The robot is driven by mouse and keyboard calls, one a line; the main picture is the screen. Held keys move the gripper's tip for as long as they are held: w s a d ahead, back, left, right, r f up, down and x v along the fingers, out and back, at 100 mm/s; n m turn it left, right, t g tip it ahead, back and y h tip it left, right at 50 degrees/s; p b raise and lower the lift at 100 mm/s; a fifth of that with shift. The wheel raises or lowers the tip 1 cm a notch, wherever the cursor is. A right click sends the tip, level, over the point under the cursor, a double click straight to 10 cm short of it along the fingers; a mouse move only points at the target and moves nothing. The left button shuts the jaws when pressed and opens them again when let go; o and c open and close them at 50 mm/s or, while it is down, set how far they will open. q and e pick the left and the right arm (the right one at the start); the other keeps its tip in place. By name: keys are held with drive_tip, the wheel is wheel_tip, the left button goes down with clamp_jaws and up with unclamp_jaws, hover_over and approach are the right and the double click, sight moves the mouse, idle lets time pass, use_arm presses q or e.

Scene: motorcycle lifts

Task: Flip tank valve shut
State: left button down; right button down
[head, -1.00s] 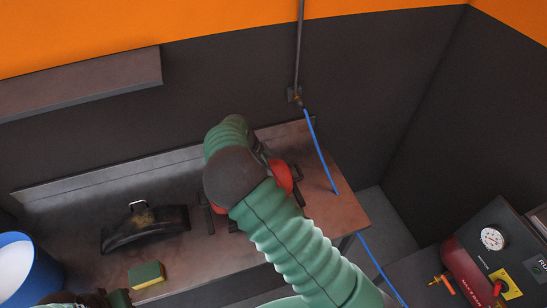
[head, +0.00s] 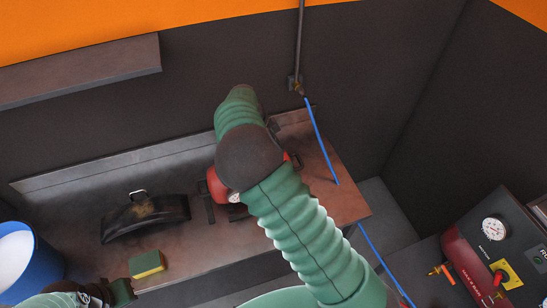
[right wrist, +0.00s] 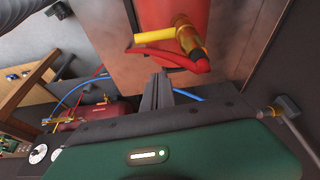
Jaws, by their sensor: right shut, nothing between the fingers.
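A red tank (head: 216,186) stands on the workbench, mostly hidden behind my right arm in the head view. In the right wrist view the red tank (right wrist: 168,14) shows up close, with a brass valve (right wrist: 187,36), a yellow lever (right wrist: 154,36) pointing left, and a red hose (right wrist: 175,66). My right gripper (right wrist: 158,78) is shut and empty, its fingertips just below the lever and hose in that view; contact is unclear. In the head view my right arm hides it. My left gripper (head: 122,291) is at the lower left, away from the tank; its fingers are unclear.
A black fender (head: 146,217) and a sponge (head: 147,264) lie on the workbench (head: 75,245). A blue bucket (head: 45,265) is at the left. A blue hose (head: 322,145) crosses the bench's right end. A compressor (head: 468,252) with a gauge stands at the right.

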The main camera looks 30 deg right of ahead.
drive_tip(key=b+v, duration=0.1)
drive_tip(key=v, duration=0.5)
